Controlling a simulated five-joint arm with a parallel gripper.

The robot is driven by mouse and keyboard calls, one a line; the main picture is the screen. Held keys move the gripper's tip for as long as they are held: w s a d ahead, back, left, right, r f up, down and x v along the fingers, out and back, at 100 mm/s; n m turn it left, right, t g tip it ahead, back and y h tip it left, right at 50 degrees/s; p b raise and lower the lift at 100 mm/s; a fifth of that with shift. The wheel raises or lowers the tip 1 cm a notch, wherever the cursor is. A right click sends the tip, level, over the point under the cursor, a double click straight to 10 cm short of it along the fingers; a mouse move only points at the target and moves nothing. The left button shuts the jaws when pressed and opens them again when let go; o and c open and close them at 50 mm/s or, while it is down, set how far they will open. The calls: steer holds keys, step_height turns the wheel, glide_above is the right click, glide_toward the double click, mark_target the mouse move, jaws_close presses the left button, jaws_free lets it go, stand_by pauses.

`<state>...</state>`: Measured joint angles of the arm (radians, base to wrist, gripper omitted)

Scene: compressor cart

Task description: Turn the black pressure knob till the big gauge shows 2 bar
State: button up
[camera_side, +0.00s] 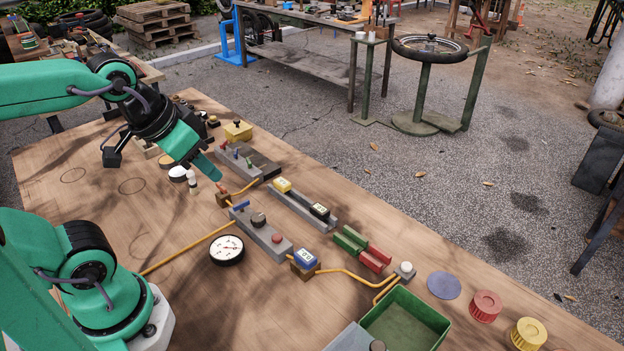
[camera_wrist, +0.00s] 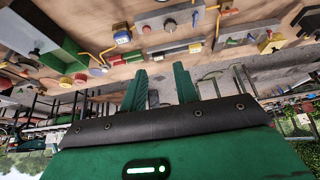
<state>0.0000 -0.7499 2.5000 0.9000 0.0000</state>
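The black pressure knob (camera_side: 258,219) sits on a grey block (camera_side: 270,240) between a blue lever and a red button. The knob also shows near the top of the wrist view (camera_wrist: 169,25). The big gauge (camera_side: 227,250), round with a white face and black rim, lies on the table left of the block. Its needle is too small to read. My gripper (camera_side: 208,168) is above the table, up and to the left of the knob and apart from it. In the wrist view my gripper (camera_wrist: 160,82) has its two green fingers spread, with nothing between them.
An orange hose (camera_side: 190,248) runs across the wooden table (camera_side: 90,205). Beyond the block stand grey strips with small levers (camera_side: 236,155) and yellow and black boxes (camera_side: 283,185). A green bin (camera_side: 404,320) is at the front right. The table's left part is mostly bare.

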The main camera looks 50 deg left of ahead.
steer(key=o, duration=0.5)
steer(key=n+g, duration=0.5)
steer(key=n, duration=0.4)
glide_toward(258, 216)
steer(key=shift+d+f, duration=0.1)
steer(key=shift+f, duration=0.05)
steer(key=shift+w+f+g, duration=0.2)
steer(key=shift+f+g, duration=0.1)
steer(key=shift+f, duration=0.1)
steer(key=shift+f, duration=3.85)
